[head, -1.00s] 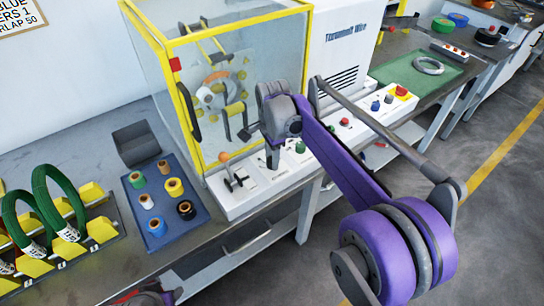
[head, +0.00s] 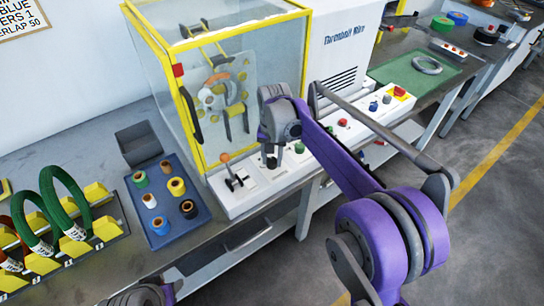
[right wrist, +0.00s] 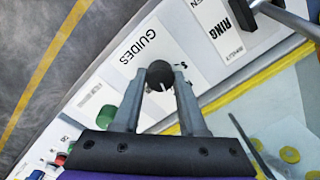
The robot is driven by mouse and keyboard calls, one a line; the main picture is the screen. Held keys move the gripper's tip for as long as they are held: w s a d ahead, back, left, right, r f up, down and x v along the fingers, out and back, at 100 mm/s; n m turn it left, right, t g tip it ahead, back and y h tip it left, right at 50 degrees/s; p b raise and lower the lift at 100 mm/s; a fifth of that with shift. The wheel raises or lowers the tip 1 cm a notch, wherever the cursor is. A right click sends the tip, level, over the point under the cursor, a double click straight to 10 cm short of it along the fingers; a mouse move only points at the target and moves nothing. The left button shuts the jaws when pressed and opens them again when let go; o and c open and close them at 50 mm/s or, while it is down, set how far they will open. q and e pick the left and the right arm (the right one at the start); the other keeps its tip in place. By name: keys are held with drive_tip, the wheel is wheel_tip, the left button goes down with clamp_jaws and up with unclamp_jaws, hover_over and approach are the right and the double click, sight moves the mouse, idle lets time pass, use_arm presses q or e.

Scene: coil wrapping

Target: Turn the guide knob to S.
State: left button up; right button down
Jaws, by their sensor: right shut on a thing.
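The guide knob (right wrist: 159,74) is a round black knob on the white panel beside the printed word GUIDES (right wrist: 138,44). A short white mark shows on it, pointing toward the lower edge of the right wrist view. My right gripper (right wrist: 158,84) is shut on the knob, with one finger on each side. In the head view my right gripper (head: 271,161) reaches down to the panel front, left of a green button.
A lever with an orange ball (head: 225,158) stands left of the knob. The yellow-framed clear enclosure (head: 187,120) rises behind the panel. Green and red buttons (head: 342,123) lie to the right. A blue tray (head: 160,238) with tape rolls sits at the left.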

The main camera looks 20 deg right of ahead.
drive_tip(key=n, duration=0.4)
drive_tip(key=shift+r+n+p, duration=0.1)
drive_tip(key=shift+n+p, duration=0.2)
drive_tip(key=shift+p, duration=0.05)
drive_tip(key=n, duration=0.4)
drive_tip(key=shift+n, duration=0.3)
drive_tip(key=n, duration=0.4)
drive_tip(key=shift+n+p, duration=0.3)
drive_tip(key=shift+p, duration=0.1)
drive_tip(key=n, duration=0.4)
drive_tip(key=shift+n, duration=0.4)
drive_tip(key=shift+c, duration=2.2)
unclamp_jaws()
